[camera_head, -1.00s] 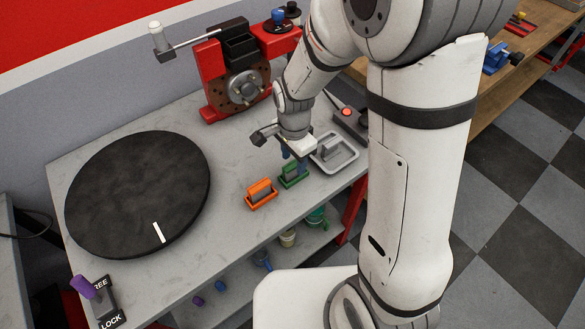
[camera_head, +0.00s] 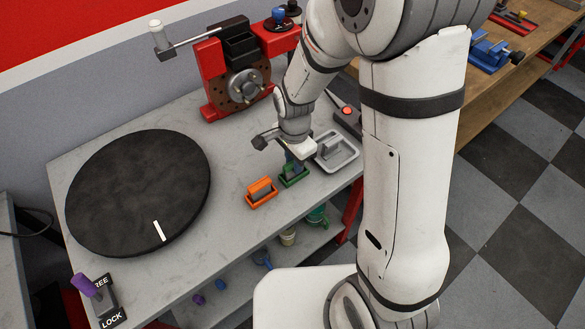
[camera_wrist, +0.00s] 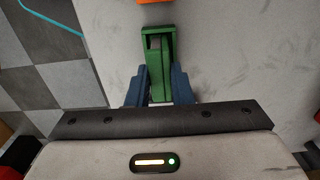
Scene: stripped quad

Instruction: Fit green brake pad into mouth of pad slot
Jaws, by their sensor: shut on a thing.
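The green brake pad (camera_wrist: 158,88) is between the blue fingers of my gripper (camera_wrist: 158,86) in the wrist view, and they are shut on it. The pad is at its green holder (camera_wrist: 146,34) on the bench; I cannot tell whether it is lifted clear. In the head view my gripper (camera_head: 291,160) points down over the green holder (camera_head: 293,180) and hides most of the pad. The red caliper (camera_head: 211,70) stands at the back of the bench, with a dark open-topped slot (camera_head: 238,44) on top, apart from my gripper.
An orange holder with a pad (camera_head: 261,192) sits just left of the green one. A grey tray (camera_head: 336,164) is close on the right. A black turntable (camera_head: 135,190) fills the bench's left side. A lever arm (camera_head: 185,43) sticks out left of the caliper.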

